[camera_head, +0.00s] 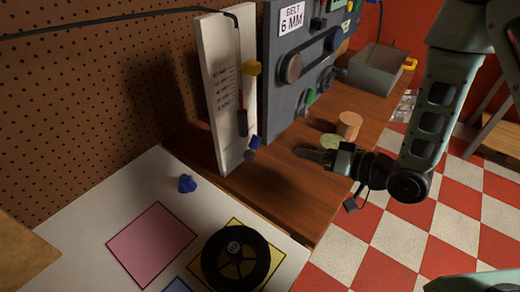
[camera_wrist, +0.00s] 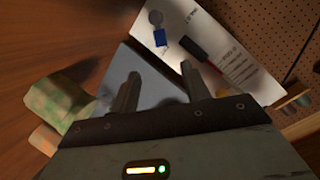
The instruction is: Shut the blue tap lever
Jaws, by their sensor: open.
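The blue tap lever (camera_head: 254,142) is a small blue handle on a grey fitting low on the right edge of an upright white board (camera_head: 221,80). In the wrist view the blue lever (camera_wrist: 160,38) shows beside its round grey part, beyond my fingertips. My gripper (camera_head: 308,154) is to the right of the lever, over the wooden bench, with a clear gap between them. In the wrist view my gripper (camera_wrist: 161,78) is open, with nothing between its two fingers. Whether the lever is open or shut cannot be told.
A black-handled tool (camera_head: 242,122) hangs close above the lever. A yellow piece (camera_head: 252,68) is higher on the board. A grey machine panel (camera_head: 290,75) stands behind. A wooden cylinder (camera_head: 348,124) and a greenish piece (camera_head: 331,141) sit near my gripper. Bare bench (camera_head: 285,195) lies in front.

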